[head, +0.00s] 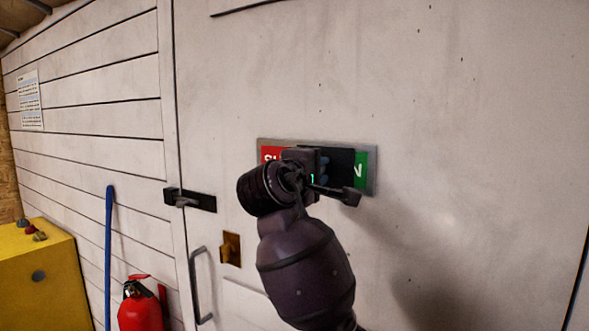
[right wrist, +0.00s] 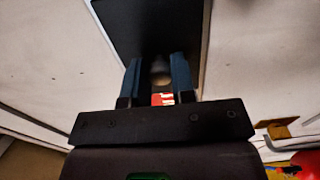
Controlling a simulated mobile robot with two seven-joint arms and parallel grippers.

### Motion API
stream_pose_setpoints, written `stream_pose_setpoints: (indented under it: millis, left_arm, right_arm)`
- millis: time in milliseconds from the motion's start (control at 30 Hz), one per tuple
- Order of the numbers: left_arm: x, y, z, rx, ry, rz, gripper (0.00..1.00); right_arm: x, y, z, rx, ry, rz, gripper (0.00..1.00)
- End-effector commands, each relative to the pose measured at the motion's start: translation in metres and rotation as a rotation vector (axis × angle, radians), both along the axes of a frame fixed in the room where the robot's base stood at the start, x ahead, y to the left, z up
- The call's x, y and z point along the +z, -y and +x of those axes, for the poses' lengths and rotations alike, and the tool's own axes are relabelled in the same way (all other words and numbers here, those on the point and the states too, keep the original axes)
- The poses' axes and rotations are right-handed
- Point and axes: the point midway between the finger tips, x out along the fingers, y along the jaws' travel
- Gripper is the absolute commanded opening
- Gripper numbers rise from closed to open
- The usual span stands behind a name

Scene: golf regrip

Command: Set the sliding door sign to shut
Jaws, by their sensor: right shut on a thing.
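The door sign (head: 373,178) is a grey-framed plate on the pale door. Red with white letters shows at its left end and green with a white "N" at its right end. A black sliding panel (head: 341,162) covers part of it between them. My right gripper (head: 322,168) is in front of the sign and hides its middle. In the right wrist view its two fingers (right wrist: 158,78) are closed on a round knob (right wrist: 160,70) on the black panel (right wrist: 148,25). My left gripper is not in view.
A black latch (head: 190,199), a brass fitting (head: 231,249) and a grey handle (head: 199,285) are on the door left of my arm. A red extinguisher (head: 140,308), blue pole (head: 108,255) and yellow box (head: 38,275) stand at lower left. The door right of the sign is clear.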

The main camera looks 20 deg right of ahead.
Motion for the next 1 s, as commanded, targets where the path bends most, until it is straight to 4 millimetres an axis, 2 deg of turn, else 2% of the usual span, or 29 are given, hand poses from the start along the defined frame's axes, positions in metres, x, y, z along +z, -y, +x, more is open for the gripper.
stream_pose_setpoints:
  millis: [200,567,600,767,1000]
  left_arm:
    - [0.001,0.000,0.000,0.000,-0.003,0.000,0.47]
    - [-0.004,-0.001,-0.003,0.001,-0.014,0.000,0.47]
    - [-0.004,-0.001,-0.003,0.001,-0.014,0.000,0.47]
    - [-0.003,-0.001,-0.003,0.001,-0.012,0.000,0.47]
    - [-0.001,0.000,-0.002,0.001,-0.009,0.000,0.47]
  right_arm:
    - [-0.001,0.017,-0.022,-0.002,-0.002,0.001,0.00]
    - [-0.001,0.020,-0.026,-0.004,-0.003,0.000,0.00]
    - [-0.002,0.020,-0.026,-0.004,-0.003,0.001,0.26]
    - [-0.001,0.020,-0.025,-0.003,-0.002,0.001,0.50]
    - [-0.001,0.019,-0.025,-0.002,-0.001,-0.001,0.50]
